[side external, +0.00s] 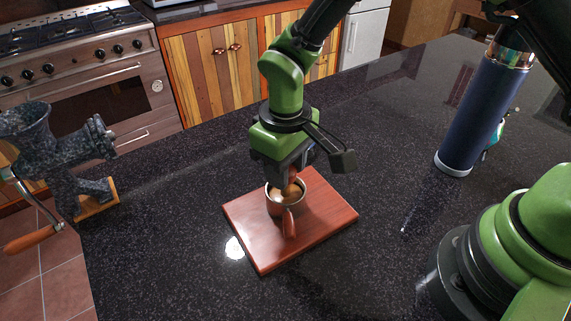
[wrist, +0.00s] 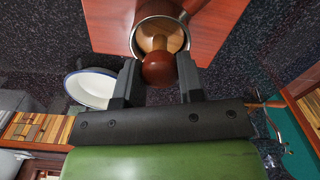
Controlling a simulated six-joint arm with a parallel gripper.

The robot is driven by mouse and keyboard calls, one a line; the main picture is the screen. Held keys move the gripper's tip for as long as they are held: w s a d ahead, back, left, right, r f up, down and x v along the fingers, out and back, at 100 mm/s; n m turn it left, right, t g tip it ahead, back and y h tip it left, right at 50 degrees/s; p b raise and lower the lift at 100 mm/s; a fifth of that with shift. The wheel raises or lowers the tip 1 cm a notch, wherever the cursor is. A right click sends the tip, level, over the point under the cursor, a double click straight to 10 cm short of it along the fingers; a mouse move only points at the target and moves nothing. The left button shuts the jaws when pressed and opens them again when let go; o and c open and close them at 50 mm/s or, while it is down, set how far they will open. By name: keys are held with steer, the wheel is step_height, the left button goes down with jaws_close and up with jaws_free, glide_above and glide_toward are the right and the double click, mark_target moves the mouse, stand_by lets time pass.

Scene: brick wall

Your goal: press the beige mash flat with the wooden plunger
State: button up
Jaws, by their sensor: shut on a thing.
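A metal cup (side external: 271,203) with a reddish-brown handle (side external: 289,222) stands on a reddish wooden board (side external: 325,213). Beige mash (side external: 278,193) shows inside it, partly covered by the plunger. My gripper (side external: 289,176) points down just above the cup. In the wrist view my gripper's two fingers (wrist: 157,80) are shut on the round dark-red knob of the wooden plunger (wrist: 158,69). The plunger's lower part reaches inside the cup's rim (wrist: 138,30). I cannot tell how firmly its hidden lower face meets the mash.
A grey grinder (side external: 60,150) with a wooden-handled crank stands at the left. A tall dark-blue flask (side external: 480,115) stands at the right. A white round vessel (wrist: 92,90) shows in the wrist view. The dark speckled counter (side external: 180,210) is clear around the board.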

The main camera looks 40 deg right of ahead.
steer(key=shift+r, duration=0.2)
steer(key=shift+r, duration=1.75)
steer(key=shift+r, duration=1.55)
